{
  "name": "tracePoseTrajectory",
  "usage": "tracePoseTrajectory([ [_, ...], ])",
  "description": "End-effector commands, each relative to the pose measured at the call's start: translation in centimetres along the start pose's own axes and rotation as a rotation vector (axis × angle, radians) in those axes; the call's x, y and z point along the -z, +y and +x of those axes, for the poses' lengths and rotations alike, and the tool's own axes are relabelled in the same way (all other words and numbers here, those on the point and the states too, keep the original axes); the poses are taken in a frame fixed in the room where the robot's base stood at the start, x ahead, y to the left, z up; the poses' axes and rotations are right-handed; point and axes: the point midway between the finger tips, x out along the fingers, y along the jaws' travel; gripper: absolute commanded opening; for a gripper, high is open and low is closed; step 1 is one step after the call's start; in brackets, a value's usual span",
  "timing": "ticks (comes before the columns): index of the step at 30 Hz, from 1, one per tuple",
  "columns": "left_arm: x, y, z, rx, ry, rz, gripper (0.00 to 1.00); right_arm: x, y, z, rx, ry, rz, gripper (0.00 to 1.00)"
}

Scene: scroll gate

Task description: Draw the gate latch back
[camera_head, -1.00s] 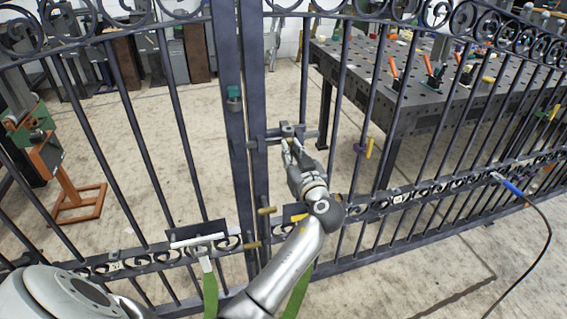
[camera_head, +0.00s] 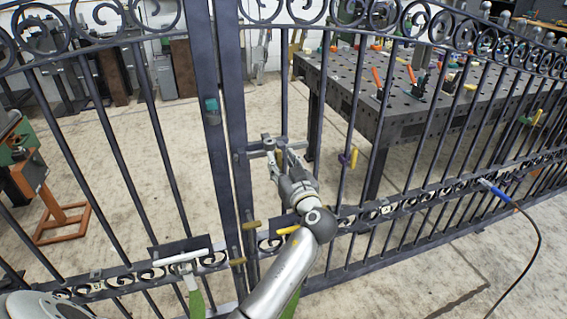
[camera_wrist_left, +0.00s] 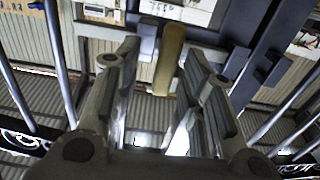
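The gate latch (camera_head: 256,146) is a grey horizontal bar on the dark gate post, at mid-height. In the left wrist view its yellow-brown handle (camera_wrist_left: 171,55) stands upright between my fingertips, nearer the right finger. My left gripper (camera_head: 279,150) reaches up to the latch from below. In the left wrist view its two fingers (camera_wrist_left: 158,70) are apart, with a clear gap between the left finger and the handle. The handle is hidden behind the gripper in the head view. My right gripper is not in view.
The dark barred gate (camera_head: 225,170) stands in front of me, with scrollwork along its top and lower rail. A perforated dark table (camera_head: 350,85) stands behind the bars. A black cable with a blue end (camera_head: 497,192) is at right.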

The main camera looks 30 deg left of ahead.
Motion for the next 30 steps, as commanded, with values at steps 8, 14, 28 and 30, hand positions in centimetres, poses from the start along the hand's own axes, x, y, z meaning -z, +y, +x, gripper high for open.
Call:
tracePoseTrajectory([
  [8, -0.1, 0.1, -3.9, -0.004, -0.003, -0.001, 0.38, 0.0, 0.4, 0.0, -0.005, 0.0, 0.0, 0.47],
  [14, -0.1, 0.2, -6.7, -0.004, -0.002, -0.001, 0.38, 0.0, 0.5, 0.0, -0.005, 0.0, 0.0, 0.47],
  [28, 0.0, 0.2, -7.5, -0.004, 0.0, -0.001, 0.38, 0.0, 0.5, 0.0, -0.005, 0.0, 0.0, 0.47],
  [30, 0.0, 0.2, -7.5, -0.004, 0.0, -0.001, 0.38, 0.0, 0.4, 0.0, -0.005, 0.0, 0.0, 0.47],
])
